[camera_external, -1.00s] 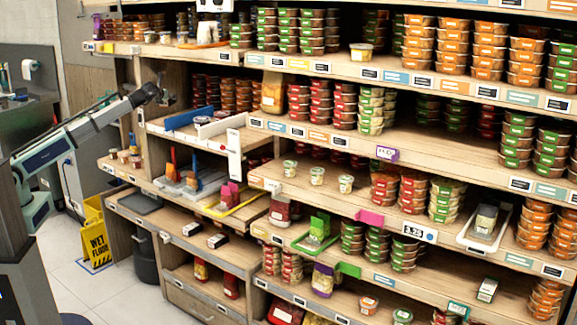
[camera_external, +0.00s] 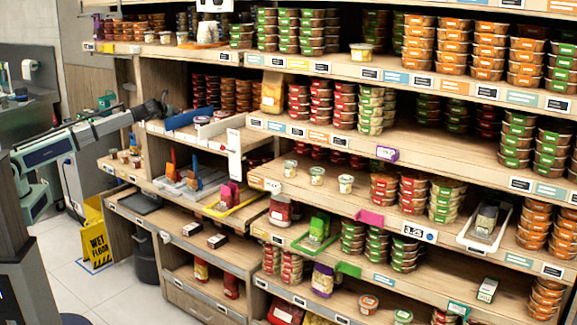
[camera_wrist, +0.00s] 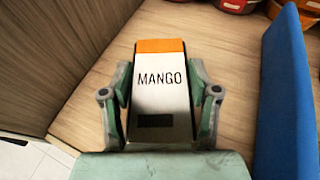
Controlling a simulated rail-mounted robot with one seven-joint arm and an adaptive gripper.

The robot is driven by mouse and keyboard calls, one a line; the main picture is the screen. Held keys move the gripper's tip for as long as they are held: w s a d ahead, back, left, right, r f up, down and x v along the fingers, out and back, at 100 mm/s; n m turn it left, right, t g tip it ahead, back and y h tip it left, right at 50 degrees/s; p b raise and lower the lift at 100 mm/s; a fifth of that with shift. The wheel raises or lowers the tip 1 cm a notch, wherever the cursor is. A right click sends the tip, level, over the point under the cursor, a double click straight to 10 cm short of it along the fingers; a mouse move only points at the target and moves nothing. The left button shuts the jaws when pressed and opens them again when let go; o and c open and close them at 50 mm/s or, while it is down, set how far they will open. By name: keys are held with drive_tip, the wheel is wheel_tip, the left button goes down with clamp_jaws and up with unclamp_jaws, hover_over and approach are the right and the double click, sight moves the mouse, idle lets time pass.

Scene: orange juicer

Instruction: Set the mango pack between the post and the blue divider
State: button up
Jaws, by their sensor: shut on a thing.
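My gripper (camera_wrist: 160,112) is shut on the mango pack (camera_wrist: 160,92), a white box with an orange top band and the word MANGO. One finger presses each side. In the external view, my gripper (camera_external: 160,108) is at the left end of the middle shelf. I cannot make out the pack there. The blue divider (camera_wrist: 287,95) stands right of the pack in the wrist view, with a gap. It also shows in the external view (camera_external: 188,118). A wooden upright, apparently the post (camera_wrist: 50,45), is left of the pack. I cannot tell whether the pack touches the shelf.
Bare wooden shelf (camera_wrist: 235,60) shows between the pack and the divider. Red tubs (camera_wrist: 235,4) stand at the back. A white divider (camera_external: 222,126) is right of the blue one. A lower shelf holds grey trays (camera_external: 180,185) with upright tools.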

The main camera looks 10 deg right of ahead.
drive_tip(key=shift+f, duration=0.3)
drive_tip(key=shift+f, duration=0.1)
drive_tip(key=o, duration=1.2)
drive_tip(key=b+v, duration=0.3)
drive_tip(key=v, duration=0.7)
drive_tip(key=shift+s, duration=0.25)
drive_tip(key=shift+b+v, duration=0.3)
drive_tip(key=shift+v, duration=0.55)
